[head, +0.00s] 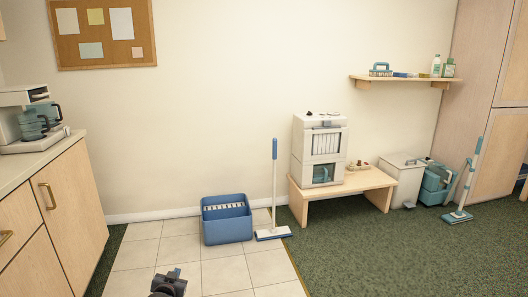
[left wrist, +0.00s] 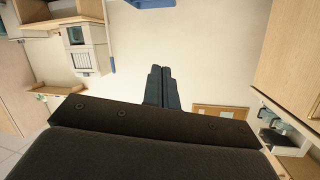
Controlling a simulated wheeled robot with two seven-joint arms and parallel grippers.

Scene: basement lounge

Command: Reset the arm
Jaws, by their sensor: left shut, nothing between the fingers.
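My left gripper (head: 172,275) shows as a small dark shape at the bottom edge of the head view, over the tiled floor. In the left wrist view its two dark fingers (left wrist: 162,88) are together, with nothing between them. The wrist picture shows the room upside down, and my dark wrist body fills its lower part. My right gripper is in neither view.
A wooden counter (head: 54,203) with a coffee machine (head: 18,120) stands at left. A blue bin (head: 227,225) and a mop (head: 274,190) stand near the wall. A low bench (head: 340,187) bears a white appliance (head: 319,145). The green carpet (head: 400,260) at front right is clear.

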